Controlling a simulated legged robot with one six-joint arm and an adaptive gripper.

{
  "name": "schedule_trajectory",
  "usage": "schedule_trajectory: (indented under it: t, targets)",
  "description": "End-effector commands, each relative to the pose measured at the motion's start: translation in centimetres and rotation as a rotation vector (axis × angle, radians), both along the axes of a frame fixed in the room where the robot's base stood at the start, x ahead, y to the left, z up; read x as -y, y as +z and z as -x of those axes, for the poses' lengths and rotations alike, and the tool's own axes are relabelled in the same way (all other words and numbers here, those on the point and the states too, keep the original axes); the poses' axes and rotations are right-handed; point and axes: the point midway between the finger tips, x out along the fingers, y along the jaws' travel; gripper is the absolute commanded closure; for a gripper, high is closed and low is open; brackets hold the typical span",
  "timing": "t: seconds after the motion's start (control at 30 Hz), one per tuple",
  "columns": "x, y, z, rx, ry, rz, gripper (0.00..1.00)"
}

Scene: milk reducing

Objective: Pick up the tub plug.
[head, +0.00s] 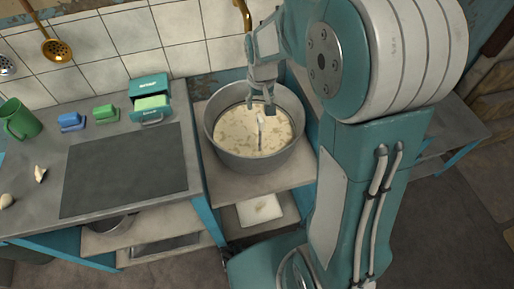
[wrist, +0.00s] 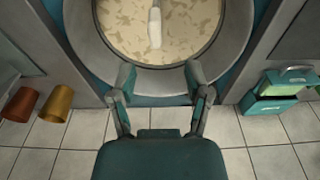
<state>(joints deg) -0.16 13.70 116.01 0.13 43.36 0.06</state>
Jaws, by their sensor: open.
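The tub (head: 214,135) is a round grey metal vessel filled with a cream, curdled-looking liquid (head: 238,130). A slim pale rod, apparently the tub plug (head: 261,133), stands up out of the liquid, and its lower end is hidden. In the wrist view the plug (wrist: 155,27) shows at the top centre, beyond my fingertips. My gripper (head: 261,106) points down over the back part of the tub, with its fingers open and empty. In the wrist view the gripper (wrist: 160,76) has its two fingers spread at the tub's rim (wrist: 160,94), with a clear gap between them.
The counter on the left holds a dark grey slab (head: 125,170), a green mug (head: 20,120), blue (head: 71,121) and green (head: 104,113) small blocks, and a teal box (head: 150,97). A tiled wall (head: 125,38) with hanging ladles (head: 56,48) stands behind. A lower shelf holds a white block (head: 259,209).

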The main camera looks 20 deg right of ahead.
Motion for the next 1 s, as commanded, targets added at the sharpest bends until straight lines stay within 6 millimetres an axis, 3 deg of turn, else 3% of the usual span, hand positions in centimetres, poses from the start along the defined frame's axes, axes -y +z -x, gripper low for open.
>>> schedule_trajectory:
  t: [0.1, 0.37, 0.6, 0.93, 0.97, 1.0]
  targets:
    - [0.1, -2.2, -0.2, -0.005, -0.001, 0.000, 0.37]
    - [-0.1, -4.6, -0.5, -0.002, 0.000, 0.002, 0.37]
    - [0.2, -8.2, -1.1, -0.004, 0.000, 0.002, 0.37]
    - [0.2, -9.1, -1.2, 0.000, 0.000, 0.002, 0.37]
    - [0.2, -9.1, -1.2, 0.000, 0.000, 0.002, 0.42]
    - [0.2, -9.1, -1.2, 0.000, 0.000, 0.002, 0.59]
